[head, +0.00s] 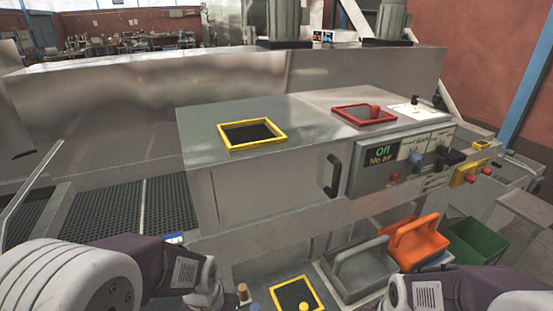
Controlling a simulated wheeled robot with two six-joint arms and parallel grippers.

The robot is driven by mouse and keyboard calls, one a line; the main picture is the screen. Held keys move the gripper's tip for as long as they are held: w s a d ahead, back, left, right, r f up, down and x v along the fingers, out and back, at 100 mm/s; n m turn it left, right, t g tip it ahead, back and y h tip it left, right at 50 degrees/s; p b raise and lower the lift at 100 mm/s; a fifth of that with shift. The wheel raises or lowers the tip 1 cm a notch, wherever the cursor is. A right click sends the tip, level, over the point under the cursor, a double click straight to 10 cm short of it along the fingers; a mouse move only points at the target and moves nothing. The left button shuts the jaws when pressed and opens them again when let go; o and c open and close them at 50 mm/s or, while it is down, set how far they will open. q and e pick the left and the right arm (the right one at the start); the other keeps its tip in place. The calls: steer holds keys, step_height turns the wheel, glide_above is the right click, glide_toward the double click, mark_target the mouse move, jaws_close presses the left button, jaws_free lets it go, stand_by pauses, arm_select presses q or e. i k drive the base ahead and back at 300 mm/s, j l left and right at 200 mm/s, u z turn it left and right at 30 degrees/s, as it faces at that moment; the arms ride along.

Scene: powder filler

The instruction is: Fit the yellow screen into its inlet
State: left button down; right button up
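The yellow screen (284,296), a dark mesh in a yellow frame with a small yellow knob, lies low at the bottom centre, cut by the picture's lower edge. The yellow-rimmed inlet (252,145) is on the steel machine's top, left of centre, with a dark opening. My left arm comes in at the lower left and my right arm at the lower right. Both wrists are near the bottom edge, on either side of the screen and apart from it. The fingers of both grippers are out of view, so I cannot see what they hold.
A red-rimmed inlet (345,112) with a red knob in it is farther right on the machine top. A control panel (372,182) and a black door handle (333,175) are on the front. Grey (357,283), orange (432,252) and green (478,240) bins stand below.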

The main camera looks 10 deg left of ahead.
mark_target(124, 119)
steer(key=i+l+u, duration=0.1)
steer(key=u, duration=0.3)
steer(key=l+u, duration=0.4)
steer(key=i+l+u, duration=0.1)
steer(key=u, duration=0.35)
steer(key=l+u, duration=0.6)
steer(key=u, duration=0.2)
steer(key=k, duration=0.05)
